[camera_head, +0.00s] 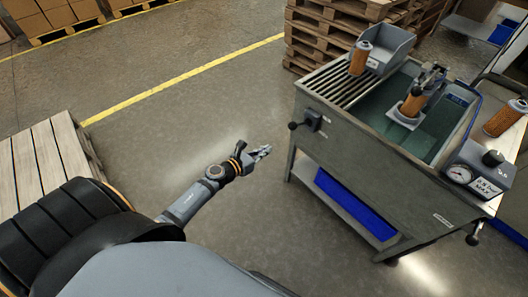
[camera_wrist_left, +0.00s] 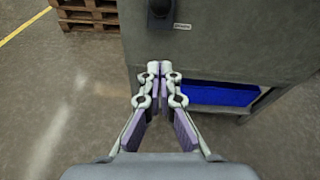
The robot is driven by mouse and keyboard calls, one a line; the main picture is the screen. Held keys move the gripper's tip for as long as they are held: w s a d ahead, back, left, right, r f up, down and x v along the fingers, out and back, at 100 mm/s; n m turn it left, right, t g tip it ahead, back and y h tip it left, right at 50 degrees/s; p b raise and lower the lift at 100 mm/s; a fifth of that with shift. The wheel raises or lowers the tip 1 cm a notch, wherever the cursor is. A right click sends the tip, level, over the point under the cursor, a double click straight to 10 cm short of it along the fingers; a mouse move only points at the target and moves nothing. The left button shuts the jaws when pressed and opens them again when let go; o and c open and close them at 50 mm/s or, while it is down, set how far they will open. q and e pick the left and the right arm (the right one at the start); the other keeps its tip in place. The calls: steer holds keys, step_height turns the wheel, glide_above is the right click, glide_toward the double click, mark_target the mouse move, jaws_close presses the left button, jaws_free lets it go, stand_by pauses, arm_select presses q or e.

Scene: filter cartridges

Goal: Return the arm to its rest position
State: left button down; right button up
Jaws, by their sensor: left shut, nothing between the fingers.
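My left arm reaches out from the lower left in the head view. Its gripper (camera_head: 261,152) hangs over the bare floor to the left of the wash bench (camera_head: 362,165), apart from it. In the left wrist view the gripper (camera_wrist_left: 160,68) is shut and empty, its fingertips together in front of the bench's grey side (camera_wrist_left: 222,45). My right gripper is not in view.
Orange filter cartridges stand on the bench: one on the slatted rack (camera_head: 360,58), one in the basin (camera_head: 411,103), one at the right (camera_head: 504,119). A blue bin (camera_head: 352,205) sits below. Pallets (camera_head: 45,160) lie left; open floor lies between.

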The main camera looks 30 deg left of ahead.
arm_select(q)
steer(key=shift+s+r, duration=0.15)
steer(key=shift+s, duration=0.2)
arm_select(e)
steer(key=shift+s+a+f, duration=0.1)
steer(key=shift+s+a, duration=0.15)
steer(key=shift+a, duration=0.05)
arm_select(q)
steer(key=s+a+f+n+g+y+p, duration=0.1)
steer(key=s+a+f+n+g+y, duration=0.15)
steer(key=s+f+n, duration=0.6)
steer(key=s+a+f+n+g+y+p, duration=0.25)
steer(key=s+a+f+n, duration=0.2)
steer(key=f+n, duration=0.75)
steer(key=s+d+f+n+g, duration=0.2)
steer(key=s+f+n, duration=0.2)
steer(key=s, duration=0.6)
steer(key=s+d+f+n+g, duration=0.2)
steer(key=s+f+n, duration=0.3)
steer(key=s, duration=0.5)
steer(key=s+d+f+n+g+p, duration=0.1)
steer(key=s+f+n+g, duration=0.3)
steer(key=s+n, duration=0.4)
steer(key=shift+s+d+f+n, duration=0.35)
steer(key=shift+s+d+f, duration=0.1)
steer(key=shift+s, duration=0.5)
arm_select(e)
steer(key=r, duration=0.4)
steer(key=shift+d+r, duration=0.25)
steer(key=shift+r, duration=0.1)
